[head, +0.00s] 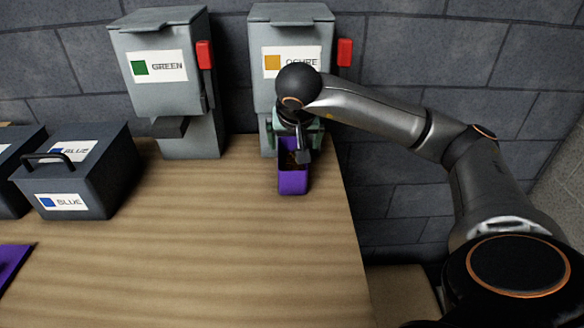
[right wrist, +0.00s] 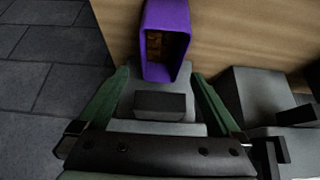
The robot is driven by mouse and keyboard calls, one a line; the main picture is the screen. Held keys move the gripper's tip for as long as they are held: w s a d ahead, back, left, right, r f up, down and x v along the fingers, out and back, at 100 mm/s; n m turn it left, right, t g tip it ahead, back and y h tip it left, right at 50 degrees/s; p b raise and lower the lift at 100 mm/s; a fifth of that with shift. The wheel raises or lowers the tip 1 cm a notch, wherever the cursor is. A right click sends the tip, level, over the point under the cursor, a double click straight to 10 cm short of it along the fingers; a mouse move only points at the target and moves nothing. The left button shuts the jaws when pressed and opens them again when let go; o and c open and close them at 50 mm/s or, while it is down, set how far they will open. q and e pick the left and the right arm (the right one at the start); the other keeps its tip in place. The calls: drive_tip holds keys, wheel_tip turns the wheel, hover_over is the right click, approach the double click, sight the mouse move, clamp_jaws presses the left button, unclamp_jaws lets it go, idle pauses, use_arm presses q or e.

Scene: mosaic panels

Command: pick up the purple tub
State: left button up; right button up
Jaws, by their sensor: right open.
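The purple tub (head: 292,181) stands on the wooden table in front of the dispenser labelled OCHRE (head: 262,90). Something brownish shows inside it. My right gripper (head: 294,140) is at the tub's far end, by the dispenser, and partly hides it in the head view. In the right wrist view, the tub (right wrist: 168,14) lies just beyond the open green fingers of the right gripper (right wrist: 159,76). Its near end is about level with the fingertips, and I cannot tell whether they touch it. My left gripper is not in view.
A dispenser labelled GREEN (head: 160,95) stands to the left; both dispensers have red levers. Dark boxes labelled BLUE (head: 100,190) are at the far left. Another purple thing (head: 12,262) is cut off at the left edge. The table's front middle (head: 200,270) is clear.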

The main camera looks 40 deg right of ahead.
drive_tip(key=shift+w+x, duration=0.15)
drive_tip(key=shift+x, duration=1.65)
drive_tip(key=shift+w+x, duration=0.15)
drive_tip(key=shift+x, duration=1.6)
drive_tip(key=shift+r, duration=0.25)
clamp_jaws()
